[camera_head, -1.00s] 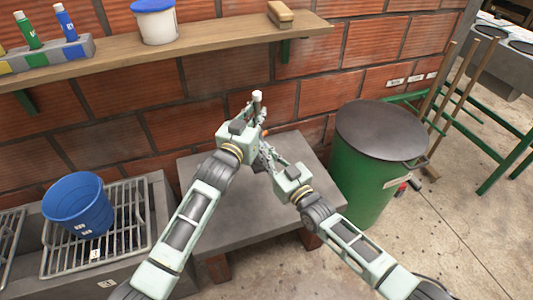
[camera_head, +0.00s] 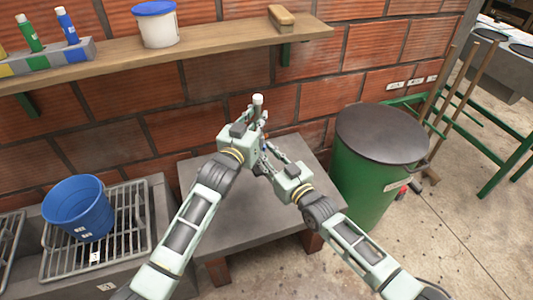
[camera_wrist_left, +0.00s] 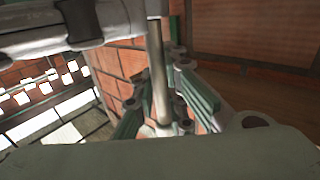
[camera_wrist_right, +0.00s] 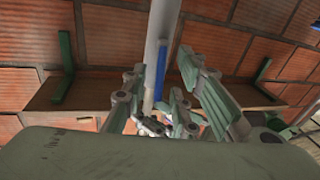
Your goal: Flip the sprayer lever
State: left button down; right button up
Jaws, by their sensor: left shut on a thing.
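The sprayer shows as a slim upright tube with a white top (camera_head: 258,99) above my grippers in the head view. My left gripper (camera_head: 256,122) is shut on the sprayer; in the left wrist view a grey metal rod (camera_wrist_left: 158,75) stands between its fingers. My right gripper (camera_head: 266,150) is just below and to the right, close to the left one. In the right wrist view a pale tube (camera_wrist_right: 157,45) with a blue part (camera_wrist_right: 160,72) stands between or behind its fingers; whether they touch it is unclear. The lever cannot be made out; the grippers cover the sprayer's lower part.
A grey slab table (camera_head: 250,210) lies under my arms, its top bare. A green barrel (camera_head: 365,175) with a dark lid stands at right. A blue bucket (camera_head: 78,210) sits on a rack at left. A wooden shelf (camera_head: 215,45) runs along the brick wall behind.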

jog(key=shift+s, duration=0.1)
jog(key=v, duration=1.1)
jog(key=shift+s+d, duration=0.25)
jog(key=shift+s, duration=0.1)
jog(key=shift+f, duration=0.1)
jog(key=w+a+t+y, duration=0.2)
jog(key=w+a, duration=0.4)
jog(key=w, duration=0.3)
jog(key=shift+w+r+t, duration=0.25)
jog(key=shift+r+t, duration=0.05)
jog(key=shift+t, duration=0.3)
